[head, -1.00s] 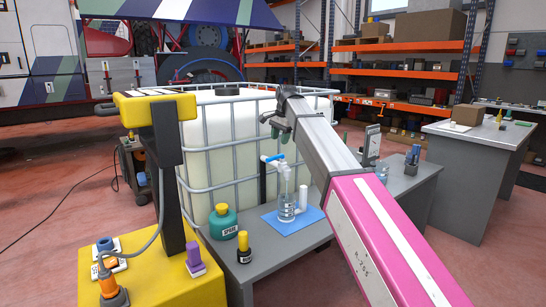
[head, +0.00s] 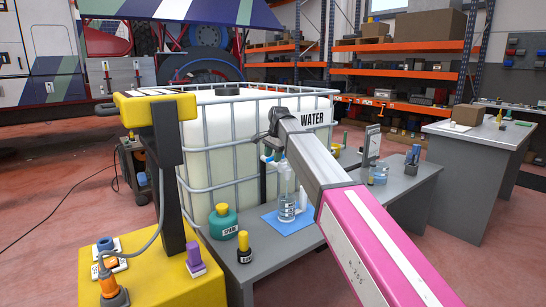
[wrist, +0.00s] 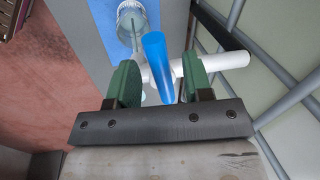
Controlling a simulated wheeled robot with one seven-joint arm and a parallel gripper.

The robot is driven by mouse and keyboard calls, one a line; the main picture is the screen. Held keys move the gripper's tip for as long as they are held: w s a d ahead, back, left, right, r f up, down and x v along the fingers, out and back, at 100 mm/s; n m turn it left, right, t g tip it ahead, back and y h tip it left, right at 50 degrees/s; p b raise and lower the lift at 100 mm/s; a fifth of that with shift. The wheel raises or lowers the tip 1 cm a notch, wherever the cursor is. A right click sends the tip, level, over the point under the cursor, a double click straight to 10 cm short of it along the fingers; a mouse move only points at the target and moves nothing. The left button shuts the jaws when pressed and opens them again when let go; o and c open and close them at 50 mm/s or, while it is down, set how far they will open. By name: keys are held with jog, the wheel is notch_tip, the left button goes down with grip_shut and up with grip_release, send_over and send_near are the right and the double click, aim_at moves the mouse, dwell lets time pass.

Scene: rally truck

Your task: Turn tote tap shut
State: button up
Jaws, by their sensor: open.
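The tote (head: 222,140) is a white tank in a grey wire cage, marked WATER. Its tap (wrist: 225,61) has a white pipe body and a blue lever (wrist: 156,58). In the head view my arm hides much of the tap, and only a little of the blue lever (head: 266,158) shows. My gripper (wrist: 160,85) is open, with its green fingertips on either side of the lever and a visible gap to each. I cannot tell whether either finger touches it.
Cage bars (wrist: 266,60) run close right of my gripper in the wrist view. A yellow cart (head: 180,282) stands at front left.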

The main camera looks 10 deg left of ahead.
jog(key=shift+f, duration=0.1)
grip_shut()
jog(key=shift+w+a+m, duration=0.25)
jog(key=shift+a+m, duration=0.15)
jog(key=shift+m, duration=0.4)
grip_release()
notch_tip(320, 180, up, 11)
jog(key=s+d, duration=0.1)
jog(key=shift+s+d+f, duration=0.15)
jog(key=shift+d+f, duration=0.05)
jog(key=shift+d, duration=0.15)
